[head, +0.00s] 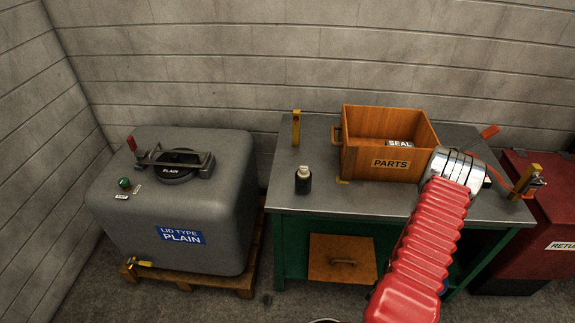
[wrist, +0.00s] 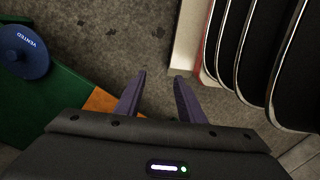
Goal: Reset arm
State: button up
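My gripper (wrist: 159,76) shows in the wrist view with its two purple fingers apart and only grey floor between them. In the head view my red-sleeved arm reaches up over the right part of the workbench (head: 315,200), ending in a silver wrist joint. The fingers cannot be made out there. The wrist view looks down on the floor, with a round blue lid marked VENTED (wrist: 24,52) at the upper left, apart from the fingers.
A grey tank (head: 222,205) labelled LID TYPE PLAIN stands on a pallet at left, a black PLAIN lid (head: 172,175) on top under a bar. A wooden PARTS box (head: 355,160) and dark bottle (head: 303,183) stand on the bench. A red bin (head: 535,220) is at right.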

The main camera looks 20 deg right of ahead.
jog(key=w+a+r+m, duration=0.2)
jog(key=w+a+r, duration=0.1)
jog(key=r, duration=0.7)
jog(key=w+a+r+m+g, duration=0.1)
jog(key=w+a+r, duration=0.15)
jog(key=r, duration=0.85)
jog(key=w+a+r+m, duration=0.2)
jog(key=w+a+r, duration=0.15)
jog(key=r, duration=0.65)
jog(key=a+r+n+t, duration=0.2)
jog(key=a+r+t, duration=0.1)
jog(key=a+r, duration=0.8)
jog(key=a+r+n+t, duration=0.2)
jog(key=a+r+t, duration=0.2)
jog(key=a+r, duration=0.8)
notch_tip(320, 180, up, 7)
jog(key=shift+s+a+f+n+h, duration=0.15)
jog(key=shift+s+n+h, duration=0.05)
jog(key=shift+n+h, duration=0.2)
jog(key=shift+c, duration=0.6)
